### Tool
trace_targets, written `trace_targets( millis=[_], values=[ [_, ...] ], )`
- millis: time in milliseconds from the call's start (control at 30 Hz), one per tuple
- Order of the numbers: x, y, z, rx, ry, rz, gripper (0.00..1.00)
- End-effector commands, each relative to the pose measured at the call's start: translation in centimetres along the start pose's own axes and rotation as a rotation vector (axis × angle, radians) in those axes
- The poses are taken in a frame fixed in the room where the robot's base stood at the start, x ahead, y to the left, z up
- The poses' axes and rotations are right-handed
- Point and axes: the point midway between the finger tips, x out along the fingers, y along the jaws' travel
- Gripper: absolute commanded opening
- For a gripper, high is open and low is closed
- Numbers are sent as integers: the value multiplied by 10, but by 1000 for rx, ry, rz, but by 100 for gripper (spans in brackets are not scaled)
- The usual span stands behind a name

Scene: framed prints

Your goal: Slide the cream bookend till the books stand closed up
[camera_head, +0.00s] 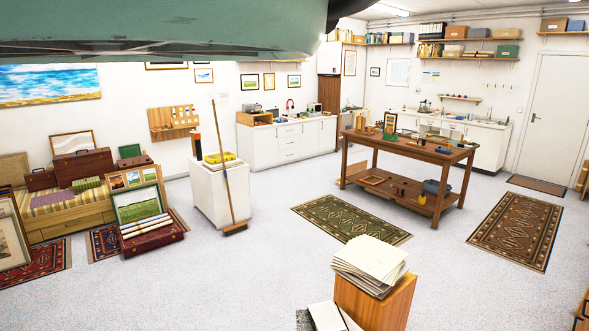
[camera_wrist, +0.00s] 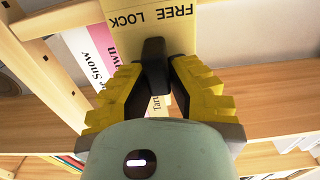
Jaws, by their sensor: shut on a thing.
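In the wrist view, the cream bookend (camera_wrist: 182,38) shows at the top as a panel marked FREE and LOCK, the words upside down. A dark lever or knob (camera_wrist: 153,52) stands out from it. My gripper (camera_wrist: 154,74), with yellow ridged fingers, is shut on this dark part. A pink and white book (camera_wrist: 92,45) stands just left of the panel. A cream spine with partly hidden lettering (camera_wrist: 156,106) shows between the fingers. My gripper hides the lower part of the bookend and any gap beside the books. The head view does not show the bookend or gripper.
A wooden shelf board (camera_wrist: 265,98) runs across the wrist view, with a slanted wooden upright (camera_wrist: 40,65) at left. More items sit on a lower level. In the head view, a wooden workbench (camera_head: 410,146) and a cabinet with stacked papers (camera_head: 375,303) stand on open floor.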

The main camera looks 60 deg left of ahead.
Motion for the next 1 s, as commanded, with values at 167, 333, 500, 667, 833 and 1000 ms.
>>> trace_targets(
  millis=[167, 333, 500, 667, 833, 1000],
  values=[
    [1, 8, 1, -5, -1, 14, 0],
    [1, 8, 1, -4, -2, 14, 0],
    [1, 8, 1, -3, -3, 13, 23],
    [1, 6, 0, -2, -2, 9, 40],
    [1, 5, 0, 0, -1, 6, 48],
    [0, 4, 0, 0, -1, 3, 48]
  ],
)
